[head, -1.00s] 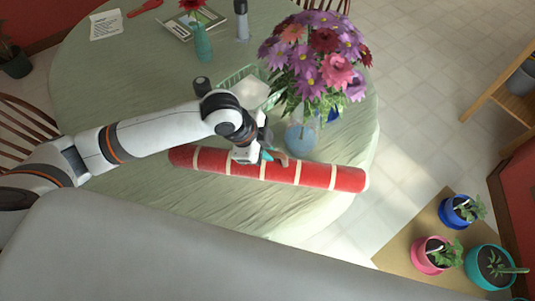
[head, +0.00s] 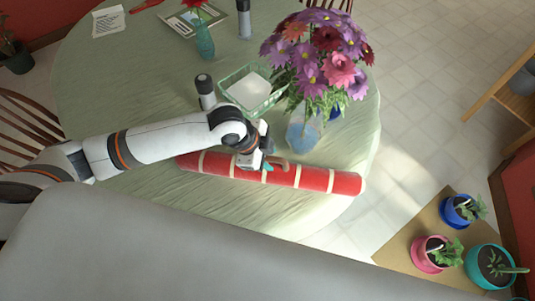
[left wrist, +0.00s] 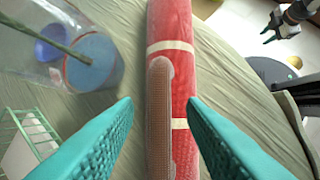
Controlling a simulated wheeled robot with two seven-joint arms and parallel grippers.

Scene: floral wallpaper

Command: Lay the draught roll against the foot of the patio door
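The draught roll, a long red roll with cream bands (head: 315,179), lies on the green-clothed round table (head: 130,85) near its front edge. A brown strip, like a handle (left wrist: 158,125), runs along its top. My left gripper (head: 262,163) is over the middle of the roll. In the left wrist view its teal fingers (left wrist: 160,115) are apart, one on each side of the roll and strip; whether they touch it I cannot tell. A small dark gripper shape (left wrist: 284,24), likely my right gripper, shows far off at the top right. I see no patio door.
A glass vase of flowers (head: 303,130) stands close behind the roll. Potted plants (head: 430,254) stand at the lower right.

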